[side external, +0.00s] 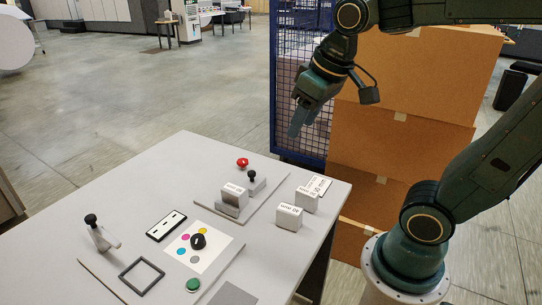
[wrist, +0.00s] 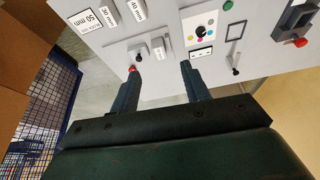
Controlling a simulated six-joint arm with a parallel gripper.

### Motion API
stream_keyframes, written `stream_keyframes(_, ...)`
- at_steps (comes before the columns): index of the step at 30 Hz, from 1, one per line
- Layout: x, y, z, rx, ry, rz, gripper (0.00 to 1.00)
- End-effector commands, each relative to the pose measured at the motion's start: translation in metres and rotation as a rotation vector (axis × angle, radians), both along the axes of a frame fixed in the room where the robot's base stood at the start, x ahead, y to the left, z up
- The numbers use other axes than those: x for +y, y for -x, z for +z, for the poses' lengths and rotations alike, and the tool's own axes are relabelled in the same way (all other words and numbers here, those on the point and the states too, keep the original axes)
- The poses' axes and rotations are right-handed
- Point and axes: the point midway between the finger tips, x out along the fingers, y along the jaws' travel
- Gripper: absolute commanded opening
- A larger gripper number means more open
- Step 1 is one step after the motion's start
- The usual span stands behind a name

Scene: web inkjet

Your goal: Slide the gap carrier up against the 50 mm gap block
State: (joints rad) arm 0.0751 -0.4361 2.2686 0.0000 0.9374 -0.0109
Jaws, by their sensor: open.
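The gap carrier (side external: 256,186) is a small grey block with a black ball knob, on a grey base plate on the table. A pale block (side external: 235,196) with a small label stands close by it; I cannot read the label or tell whether they touch. A flat white card marked 50 mm (side external: 319,185) lies at the table's right edge with no block on it; the card also shows in the wrist view (wrist: 86,18). My gripper (side external: 297,126) is open and empty, high above the table's back edge. Its two fingers point toward the carrier area in the wrist view (wrist: 160,72).
Two pale labelled blocks, (side external: 288,217) and (side external: 306,200), stand right of the base plate. A red button (side external: 242,163) is behind the carrier. A colour-dot sheet with a dial (side external: 198,241), a black frame (side external: 142,277) and a black-knobbed lever (side external: 97,232) lie to the left.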

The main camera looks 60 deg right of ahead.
Motion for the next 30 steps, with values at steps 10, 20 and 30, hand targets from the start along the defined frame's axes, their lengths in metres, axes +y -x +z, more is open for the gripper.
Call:
stream_keyframes(10,-0.027,-0.07,-0.007,0.105,-0.008,-0.057,0.46)
stream_keyframes(20,-0.059,-0.132,-0.035,0.201,-0.023,-0.108,0.46)
stream_keyframes(30,-0.099,-0.188,-0.085,0.297,-0.044,-0.159,0.46)
